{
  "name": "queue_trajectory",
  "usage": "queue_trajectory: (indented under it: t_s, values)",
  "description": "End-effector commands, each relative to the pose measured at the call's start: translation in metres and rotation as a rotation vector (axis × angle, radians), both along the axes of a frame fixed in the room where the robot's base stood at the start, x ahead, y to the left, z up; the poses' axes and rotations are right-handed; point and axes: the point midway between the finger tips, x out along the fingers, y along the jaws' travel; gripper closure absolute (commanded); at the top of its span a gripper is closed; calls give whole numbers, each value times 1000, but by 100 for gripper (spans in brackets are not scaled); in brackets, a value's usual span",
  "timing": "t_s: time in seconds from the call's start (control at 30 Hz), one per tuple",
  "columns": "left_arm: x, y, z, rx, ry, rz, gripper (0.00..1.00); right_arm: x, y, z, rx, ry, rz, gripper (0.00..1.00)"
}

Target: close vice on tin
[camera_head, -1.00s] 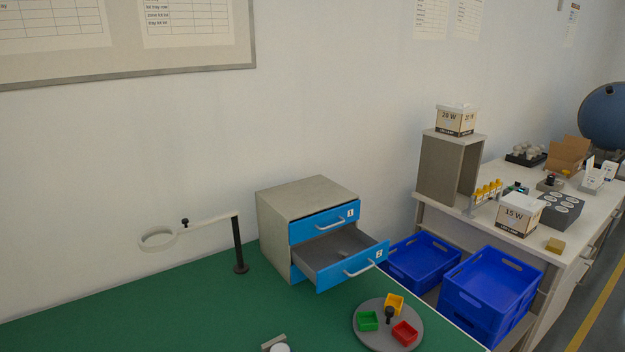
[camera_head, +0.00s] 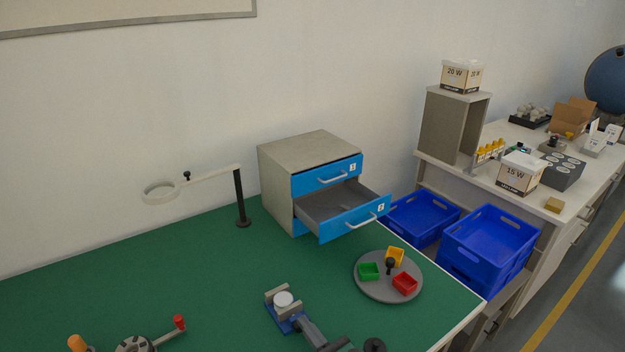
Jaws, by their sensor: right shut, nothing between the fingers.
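The vice (camera_head: 288,324) stands at the front of the green bench, with a blue body and pale grey jaws. The tin (camera_head: 284,299), round and white-topped, sits upright between the jaws. I cannot tell whether both jaws touch it. My right gripper (camera_head: 306,327), dark grey, comes in from the bottom edge. Its fingers are shut and empty, with the tips close to the near right side of the vice. Whether they touch it is unclear, and the vice's near end is partly hidden. My left gripper is not in view.
A turntable (camera_head: 366,288) with green, yellow and red bins lies right of the vice. Behind is a drawer cabinet (camera_head: 279,183), its lower drawer open. A ring on a stand (camera_head: 240,200) is at back left. A red-knobbed crank (camera_head: 180,322) is at front left. The bench's middle is clear.

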Motion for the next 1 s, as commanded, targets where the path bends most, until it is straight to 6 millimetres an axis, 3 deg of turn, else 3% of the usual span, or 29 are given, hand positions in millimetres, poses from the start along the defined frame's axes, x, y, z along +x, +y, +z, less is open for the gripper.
queue_trajectory:
  t_s: [0.03,0.67,1.0]
  values:
    - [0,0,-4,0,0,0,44,-1,-1,-7,-1,11,0,100]
    - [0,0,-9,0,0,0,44,0,-2,-7,-4,14,1,100]
    - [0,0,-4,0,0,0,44,0,-4,3,-2,12,-1,100]
